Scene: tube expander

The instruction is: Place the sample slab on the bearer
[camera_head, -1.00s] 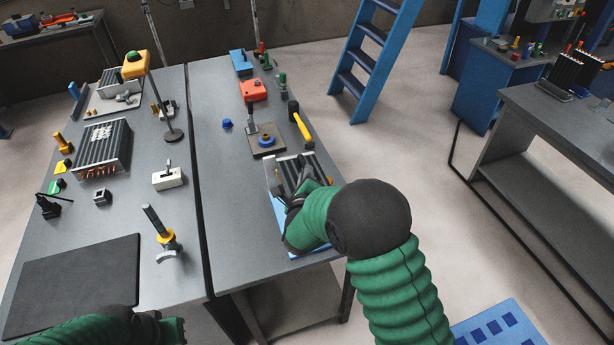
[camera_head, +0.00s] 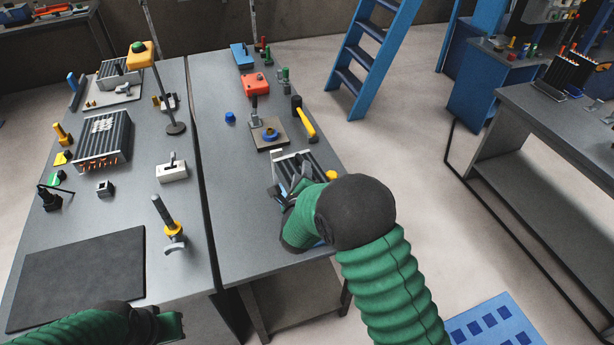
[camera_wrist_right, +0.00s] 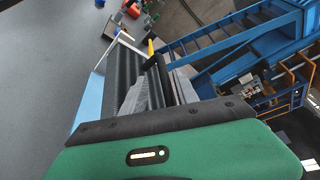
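A ribbed slab (camera_head: 292,164) with dark fins and pale edges lies at the right table's front right; I take it as the sample slab. It also shows in the right wrist view (camera_wrist_right: 152,82). A blue plate with a white upright bracket (camera_wrist_right: 92,100) is beside and partly under it, perhaps the bearer. Whether the slab rests fully on it is hidden. My right gripper (camera_head: 293,192) is at the slab's near end, its fingers mostly hidden by my wrist, so its grip is unclear. My left gripper (camera_head: 170,326) is low at the left table's front edge, its fingers unclear.
A yellow-handled hammer (camera_head: 304,122) and a square plate with a blue-and-orange ring (camera_head: 268,136) lie beyond the slab. Another ribbed block (camera_head: 104,140) and a dark mat (camera_head: 75,278) are on the left table.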

